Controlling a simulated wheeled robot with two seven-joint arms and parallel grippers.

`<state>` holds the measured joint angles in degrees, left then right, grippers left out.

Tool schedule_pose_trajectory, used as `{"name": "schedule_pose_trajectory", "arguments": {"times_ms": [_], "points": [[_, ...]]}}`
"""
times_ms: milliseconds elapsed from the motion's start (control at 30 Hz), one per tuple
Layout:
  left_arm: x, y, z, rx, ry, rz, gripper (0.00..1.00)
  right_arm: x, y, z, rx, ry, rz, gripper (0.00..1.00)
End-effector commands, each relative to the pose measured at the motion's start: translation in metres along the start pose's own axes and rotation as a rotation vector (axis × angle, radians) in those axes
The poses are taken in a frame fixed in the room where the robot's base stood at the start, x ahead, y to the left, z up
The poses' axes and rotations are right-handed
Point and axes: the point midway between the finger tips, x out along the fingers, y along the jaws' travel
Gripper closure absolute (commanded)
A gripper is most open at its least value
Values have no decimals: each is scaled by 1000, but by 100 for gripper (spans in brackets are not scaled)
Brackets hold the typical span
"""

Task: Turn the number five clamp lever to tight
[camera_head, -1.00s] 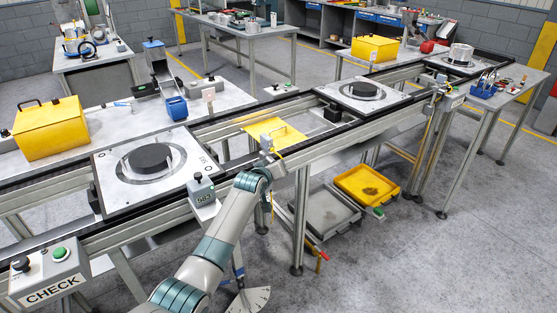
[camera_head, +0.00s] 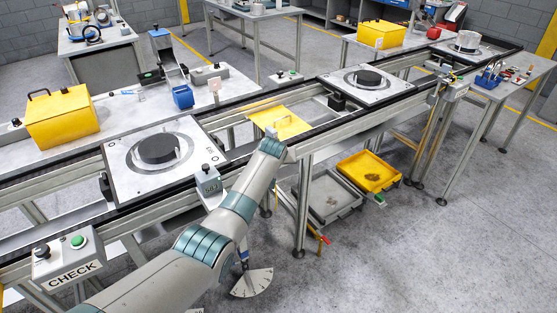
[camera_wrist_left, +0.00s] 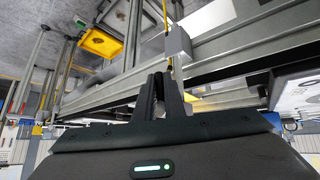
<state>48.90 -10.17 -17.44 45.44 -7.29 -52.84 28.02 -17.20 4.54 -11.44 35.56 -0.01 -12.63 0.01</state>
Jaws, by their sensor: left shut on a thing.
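My left gripper (camera_wrist_left: 166,96) is at the front rail of the line, its dark fingers close together in the left wrist view. In the head view my left arm's tip (camera_head: 272,135) reaches the rail in front of a yellow plate (camera_head: 282,122). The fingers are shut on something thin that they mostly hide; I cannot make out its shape. A grey block (camera_wrist_left: 178,45) on the rail is just beyond the fingertips. No number five clamp lever can be clearly picked out; markings near the fingers are not legible. My right gripper is not in view.
A grey numbered box (camera_head: 208,180) stands on the rail left of my arm. A fan-shaped marked plate (camera_head: 252,284) shows below the arm. A pallet with a black disc (camera_head: 156,149) lies on the line. Grey (camera_head: 325,200) and yellow (camera_head: 370,172) bins sit underneath.

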Motion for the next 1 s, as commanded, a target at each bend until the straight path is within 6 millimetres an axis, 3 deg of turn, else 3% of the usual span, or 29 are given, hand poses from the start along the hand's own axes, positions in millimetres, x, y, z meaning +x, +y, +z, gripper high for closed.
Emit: {"name": "schedule_pose_trajectory", "arguments": {"times_ms": [33,300,333,400,767,1000], "points": [[-2,0,-7,1,11,1,100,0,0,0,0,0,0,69],[-2,0,-7,1,13,1,100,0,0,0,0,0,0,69],[-2,0,-7,1,13,1,83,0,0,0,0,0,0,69],[-2,0,-7,1,12,1,72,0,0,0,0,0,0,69],[-1,-2,-4,0,6,-2,72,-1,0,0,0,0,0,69],[-8,-5,-12,0,4,-3,72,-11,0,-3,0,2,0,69]]}}
